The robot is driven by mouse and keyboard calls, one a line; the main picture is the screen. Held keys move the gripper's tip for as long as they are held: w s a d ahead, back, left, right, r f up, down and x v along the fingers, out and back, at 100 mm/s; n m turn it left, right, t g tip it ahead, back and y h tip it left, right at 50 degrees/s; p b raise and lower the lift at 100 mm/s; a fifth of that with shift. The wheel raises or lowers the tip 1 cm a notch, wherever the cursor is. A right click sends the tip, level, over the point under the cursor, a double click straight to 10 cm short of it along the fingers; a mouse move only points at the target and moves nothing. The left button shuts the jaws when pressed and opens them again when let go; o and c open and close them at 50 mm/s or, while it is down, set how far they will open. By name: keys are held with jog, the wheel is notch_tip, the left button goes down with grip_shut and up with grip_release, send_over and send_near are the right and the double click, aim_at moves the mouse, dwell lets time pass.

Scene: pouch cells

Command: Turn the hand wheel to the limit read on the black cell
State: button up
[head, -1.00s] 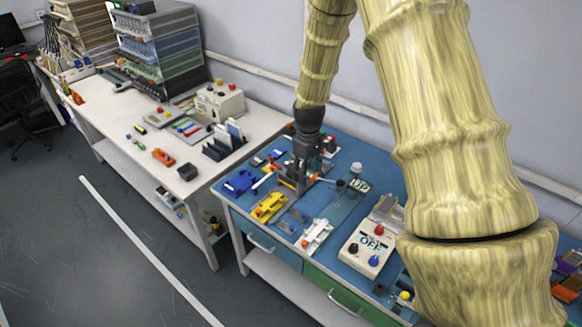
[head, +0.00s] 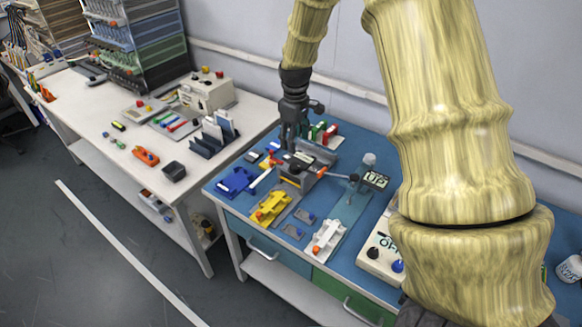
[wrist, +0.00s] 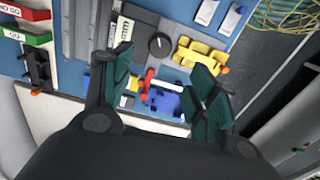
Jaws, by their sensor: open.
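My gripper (head: 290,142) is open and points down over the back left of a grey fixture (head: 312,168) on the blue bench mat. In the wrist view its two dark green fingers (wrist: 162,62) stand apart with nothing held between them. A round black knob (wrist: 160,45) with a pale mark lies beyond the fingers there; I cannot tell for sure whether it is the hand wheel. A red bar (wrist: 148,82) shows between the fingers, beside a blue holder (wrist: 163,101). The blue holder also shows in the head view (head: 235,182). I cannot make out a black cell or its reading.
A yellow clamp (head: 271,207) and a white clamp (head: 327,238) stand along the front. My arm partly hides a control box (head: 379,255). A white table (head: 118,165) stands at left.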

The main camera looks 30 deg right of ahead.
aim_at(295, 166)
jog(key=shift+s+f+p, duration=0.15)
jog(key=shift+f+p, duration=1.75)
jog(key=shift+f, duration=3.55)
jog(key=c, duration=1)
